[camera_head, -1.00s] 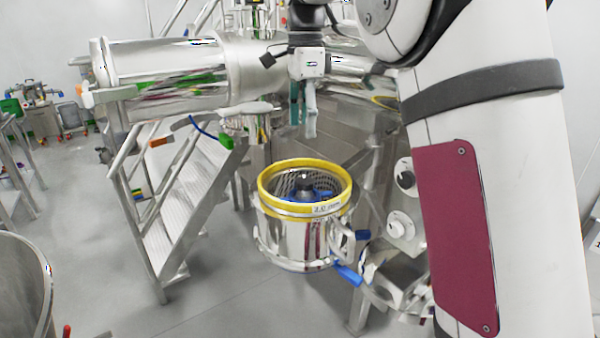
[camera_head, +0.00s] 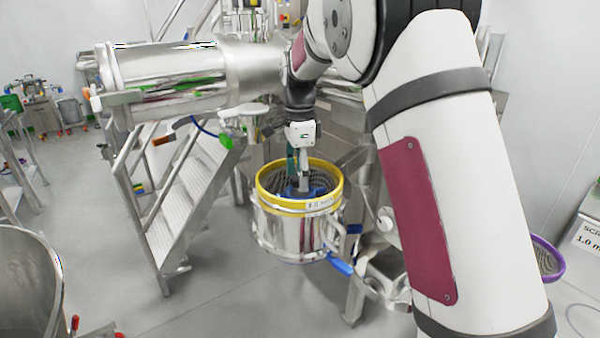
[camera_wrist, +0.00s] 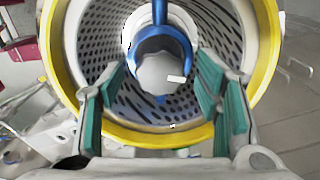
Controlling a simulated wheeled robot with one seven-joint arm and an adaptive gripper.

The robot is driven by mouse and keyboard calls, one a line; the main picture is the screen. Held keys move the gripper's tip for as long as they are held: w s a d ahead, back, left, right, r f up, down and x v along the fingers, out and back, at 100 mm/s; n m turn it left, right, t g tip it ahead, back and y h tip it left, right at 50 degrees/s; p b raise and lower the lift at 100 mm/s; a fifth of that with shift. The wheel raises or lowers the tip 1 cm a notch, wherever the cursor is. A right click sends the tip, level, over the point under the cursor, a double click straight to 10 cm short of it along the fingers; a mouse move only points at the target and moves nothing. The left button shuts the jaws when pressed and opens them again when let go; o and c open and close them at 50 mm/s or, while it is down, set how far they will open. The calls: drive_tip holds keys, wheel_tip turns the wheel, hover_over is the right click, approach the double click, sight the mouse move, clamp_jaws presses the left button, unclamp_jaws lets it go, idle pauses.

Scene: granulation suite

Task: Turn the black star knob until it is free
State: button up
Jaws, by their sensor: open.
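The black star knob (camera_head: 291,191) is mostly hidden behind my fingers in the head view; only a dark bit shows inside the yellow-rimmed screen housing (camera_head: 266,203). My gripper (camera_head: 299,174) is open and points down into the mouth of this housing. In the wrist view my gripper (camera_wrist: 161,72) has its green-padded fingers spread left and right of the centre. Between them is a pale, rounded hub top (camera_wrist: 160,74) with a blue collar (camera_wrist: 178,46) around it. I cannot tell whether this pale top is the knob, or whether the fingers touch anything.
The yellow rim (camera_wrist: 158,138) and perforated screen wall (camera_wrist: 101,31) surround my fingers closely. A blue-handled lever (camera_head: 341,267) sticks out at the housing's lower right. Metal stairs (camera_head: 185,205) stand left, and a large steel cylinder (camera_head: 165,75) lies above left.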

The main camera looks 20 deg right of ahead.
drive_tip(key=c, duration=1.2)
drive_tip(key=shift+o, duration=0.2)
